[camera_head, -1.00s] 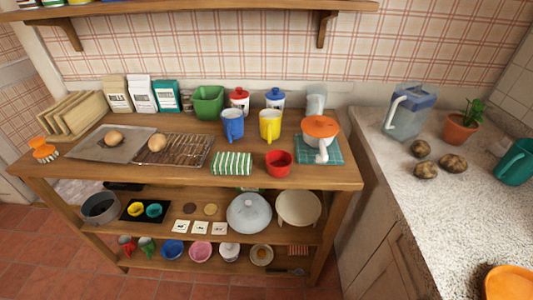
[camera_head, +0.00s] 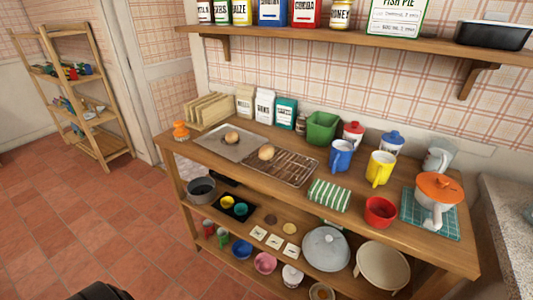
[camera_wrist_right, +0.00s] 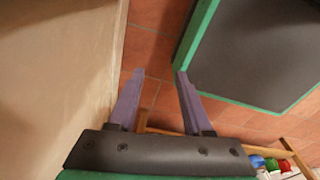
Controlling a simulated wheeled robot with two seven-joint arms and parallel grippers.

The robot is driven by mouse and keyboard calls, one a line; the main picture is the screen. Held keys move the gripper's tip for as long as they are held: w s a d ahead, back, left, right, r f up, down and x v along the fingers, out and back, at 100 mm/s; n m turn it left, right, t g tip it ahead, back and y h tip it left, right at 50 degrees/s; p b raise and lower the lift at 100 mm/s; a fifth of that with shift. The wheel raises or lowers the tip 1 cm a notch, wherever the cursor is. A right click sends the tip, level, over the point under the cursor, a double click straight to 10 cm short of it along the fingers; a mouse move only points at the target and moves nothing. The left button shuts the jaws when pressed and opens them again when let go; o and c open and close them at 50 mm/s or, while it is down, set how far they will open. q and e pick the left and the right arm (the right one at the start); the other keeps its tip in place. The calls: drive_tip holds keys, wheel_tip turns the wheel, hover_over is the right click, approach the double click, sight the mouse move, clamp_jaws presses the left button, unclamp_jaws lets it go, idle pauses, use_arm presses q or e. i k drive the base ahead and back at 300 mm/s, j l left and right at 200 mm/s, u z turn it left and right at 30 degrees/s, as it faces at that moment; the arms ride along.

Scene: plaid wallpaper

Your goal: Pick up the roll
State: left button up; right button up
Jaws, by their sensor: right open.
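Two brown rolls show in the head view. One roll (camera_head: 231,138) lies on a grey baking sheet (camera_head: 213,148) towards the left of the wooden table's top. The other roll (camera_head: 266,152) lies at the left end of a wire rack (camera_head: 290,170), just right of the sheet. My right gripper (camera_wrist_right: 160,74) shows in the right wrist view, its two purple fingers apart with nothing between them. It is over the tiled floor, away from the rolls. My left gripper is not in view.
A shelf unit (camera_head: 88,100) stands far left. Tiled floor (camera_head: 110,215) in front is clear.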

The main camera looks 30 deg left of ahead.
sight(232, 138)
drive_tip(key=u, duration=1.35)
